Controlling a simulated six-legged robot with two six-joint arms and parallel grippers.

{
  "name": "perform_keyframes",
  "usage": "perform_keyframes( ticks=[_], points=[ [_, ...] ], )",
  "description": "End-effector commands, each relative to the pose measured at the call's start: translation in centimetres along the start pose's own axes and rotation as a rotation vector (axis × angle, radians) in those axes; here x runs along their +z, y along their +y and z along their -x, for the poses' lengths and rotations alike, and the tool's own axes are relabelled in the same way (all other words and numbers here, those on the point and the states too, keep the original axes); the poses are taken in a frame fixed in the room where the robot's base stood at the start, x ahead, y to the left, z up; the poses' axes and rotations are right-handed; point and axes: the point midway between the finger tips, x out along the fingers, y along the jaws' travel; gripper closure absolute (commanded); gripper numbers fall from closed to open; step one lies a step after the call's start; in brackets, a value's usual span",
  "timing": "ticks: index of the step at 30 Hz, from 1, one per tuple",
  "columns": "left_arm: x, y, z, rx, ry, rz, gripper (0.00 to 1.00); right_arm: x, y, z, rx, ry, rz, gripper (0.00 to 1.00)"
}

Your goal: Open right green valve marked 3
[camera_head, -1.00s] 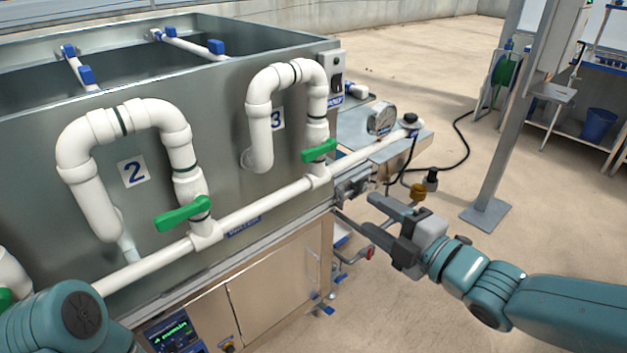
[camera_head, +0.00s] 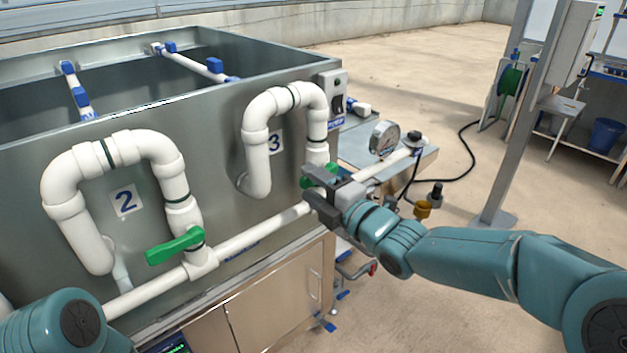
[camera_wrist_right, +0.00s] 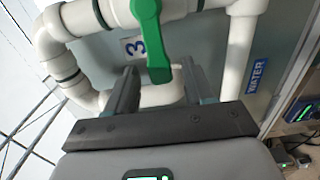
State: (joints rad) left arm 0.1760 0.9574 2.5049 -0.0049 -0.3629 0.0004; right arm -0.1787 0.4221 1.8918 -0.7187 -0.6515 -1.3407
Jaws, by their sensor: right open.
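The green valve handle marked 3 (camera_head: 307,180) sits on the white pipe below the right pipe loop (camera_head: 257,140). The label 3 (camera_head: 275,143) shows beside it. My right gripper (camera_head: 318,181) is at this handle and hides much of it in the head view. In the right wrist view, the green handle (camera_wrist_right: 153,40) points down between the two open fingers (camera_wrist_right: 158,88), its free end near the gap. I cannot tell whether a finger touches it. The left arm (camera_head: 65,322) shows at the lower left, but its gripper is out of view.
Another green valve handle (camera_head: 175,246) marked 2 (camera_head: 126,201) is on the same horizontal white pipe (camera_head: 262,234). A metal post (camera_head: 515,120) rises farther right.

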Motion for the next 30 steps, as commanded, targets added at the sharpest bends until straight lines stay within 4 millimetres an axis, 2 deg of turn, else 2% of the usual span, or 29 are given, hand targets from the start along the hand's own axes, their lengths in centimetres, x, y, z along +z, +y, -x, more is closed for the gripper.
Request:
perform_keyframes(
  ticks=[9,10,12,15,23,30],
  points=[
    [0.0,0.0,0.1,0.000,0.000,0.000,1.00,0.2,0.0,-0.7,0.000,0.000,0.000,0.47],
    [0.0,0.0,0.1,0.000,0.000,0.000,1.00,0.3,0.0,-0.7,0.000,0.000,0.000,0.51],
    [0.0,0.0,0.1,0.000,0.000,0.000,1.00,0.3,0.0,-0.7,0.001,0.000,0.000,0.73],
    [0.0,0.0,0.1,0.000,0.000,0.000,1.00,0.3,0.0,-0.7,0.000,0.000,0.000,1.00],
    [0.0,-0.2,-0.5,0.000,0.000,0.000,1.00,0.2,-0.3,-0.7,0.001,0.000,0.012,1.00],
    [-0.1,-1.3,-3.6,0.000,0.000,0.000,1.00,0.2,-1.5,-0.7,0.004,0.000,0.108,1.00]
  ],
)
